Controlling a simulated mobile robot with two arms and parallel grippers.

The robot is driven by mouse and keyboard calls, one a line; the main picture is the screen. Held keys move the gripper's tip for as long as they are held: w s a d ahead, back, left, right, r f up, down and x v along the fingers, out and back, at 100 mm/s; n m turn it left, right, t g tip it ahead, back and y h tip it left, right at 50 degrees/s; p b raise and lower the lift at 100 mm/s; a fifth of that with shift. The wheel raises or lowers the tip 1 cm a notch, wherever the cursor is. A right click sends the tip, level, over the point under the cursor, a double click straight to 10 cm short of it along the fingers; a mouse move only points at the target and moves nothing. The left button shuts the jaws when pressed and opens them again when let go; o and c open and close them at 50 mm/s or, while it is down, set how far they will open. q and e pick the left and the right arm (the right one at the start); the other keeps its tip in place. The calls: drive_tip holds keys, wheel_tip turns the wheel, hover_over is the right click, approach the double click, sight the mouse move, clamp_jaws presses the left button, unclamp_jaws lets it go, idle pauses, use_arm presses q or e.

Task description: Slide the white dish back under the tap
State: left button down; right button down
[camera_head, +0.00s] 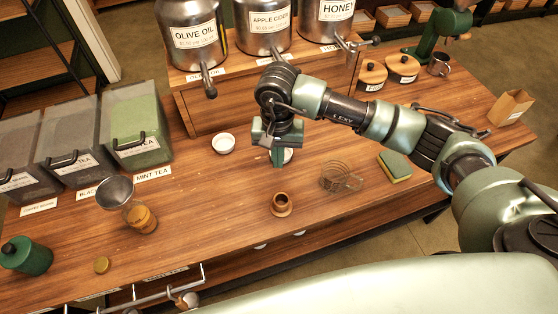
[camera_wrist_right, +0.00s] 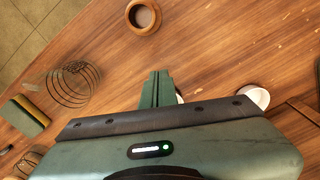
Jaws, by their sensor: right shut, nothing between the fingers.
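A small white dish (camera_head: 223,143) stands on the wooden counter in front of the olive oil tap (camera_head: 208,82); it also shows in the right wrist view (camera_wrist_right: 256,97). A second white dish (camera_head: 289,155) is mostly hidden behind my right gripper (camera_head: 278,160). Only a sliver of this dish shows beside the fingers in the right wrist view (camera_wrist_right: 180,99). My right gripper is shut and empty, its green fingers pointing down close to the second dish. I cannot tell whether they touch it. My left gripper is not in view.
Metal drums stand on a wooden riser (camera_head: 222,112) at the back. A funnel on a jar (camera_head: 141,217) and tea bins (camera_head: 136,125) stand left. The counter's middle left is clear.

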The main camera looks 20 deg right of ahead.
sight(279, 172)
wheel_tip(279, 172, down, 7)
drive_tip(key=shift+s+f+p, duration=0.15)
drive_tip(key=shift+f+p, duration=0.05)
drive_tip(key=shift+p, duration=0.75)
drive_tip(key=w, duration=0.1)
drive_tip(key=w+d+p, duration=0.1)
drive_tip(key=w, duration=0.1)
drive_tip(key=shift+w+d+f, duration=0.1)
drive_tip(key=shift+w+d, duration=0.1)
drive_tip(key=shift+w, duration=0.3)
